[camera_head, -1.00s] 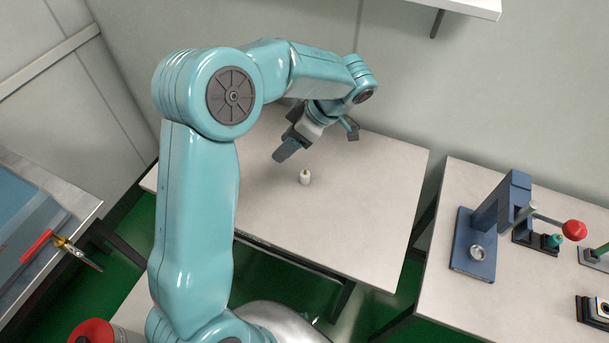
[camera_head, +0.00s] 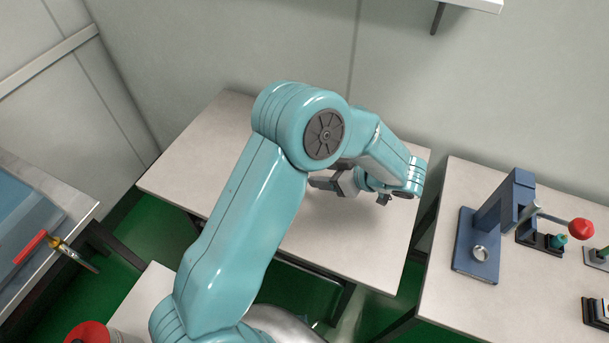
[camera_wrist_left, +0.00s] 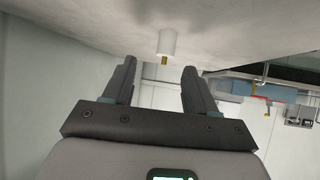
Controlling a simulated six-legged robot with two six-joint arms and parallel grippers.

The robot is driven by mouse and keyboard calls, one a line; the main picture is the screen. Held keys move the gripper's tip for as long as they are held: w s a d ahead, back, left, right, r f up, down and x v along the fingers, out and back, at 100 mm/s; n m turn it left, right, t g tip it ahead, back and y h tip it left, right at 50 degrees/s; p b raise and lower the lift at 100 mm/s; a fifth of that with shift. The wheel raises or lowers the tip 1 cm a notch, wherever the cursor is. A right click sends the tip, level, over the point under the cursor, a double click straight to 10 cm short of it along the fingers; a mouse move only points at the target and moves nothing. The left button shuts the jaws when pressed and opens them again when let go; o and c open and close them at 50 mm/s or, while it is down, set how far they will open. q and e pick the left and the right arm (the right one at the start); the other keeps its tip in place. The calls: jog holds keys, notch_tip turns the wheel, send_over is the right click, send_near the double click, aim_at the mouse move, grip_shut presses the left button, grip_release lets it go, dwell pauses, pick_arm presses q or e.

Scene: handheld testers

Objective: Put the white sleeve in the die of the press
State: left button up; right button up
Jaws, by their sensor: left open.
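The white sleeve (camera_wrist_left: 168,42) shows in the left wrist view as a small white cylinder with a brass-coloured tip, standing on the table. That view is upside down, so the tip points down in the picture. My left gripper (camera_wrist_left: 158,82) is open and empty, and the sleeve is ahead of its fingertips, roughly in line with the gap. In the head view the gripper (camera_head: 322,183) is low over the middle table, and my arm hides the sleeve. The blue press (camera_head: 497,213) stands on the right table, with its ring-shaped metal die (camera_head: 480,253) on the base. My right gripper is out of view.
The middle table (camera_head: 205,150) is otherwise bare. A gap separates it from the right table (camera_head: 450,300). The press lever ends in a red knob (camera_head: 580,229). Small dark fixtures with green parts stand beside the press. A shelf (camera_head: 470,4) hangs above.

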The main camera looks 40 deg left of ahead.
pick_arm(q)
jog(key=x, duration=0.2)
jog(key=s+p+x, duration=0.1)
jog(key=x, duration=0.1)
jog(key=shift+a+f, duration=0.15)
jog(key=shift+a, duration=0.05)
jog(key=shift+w+a+f, duration=0.1)
jog(key=shift+a+f, duration=0.25)
grip_shut()
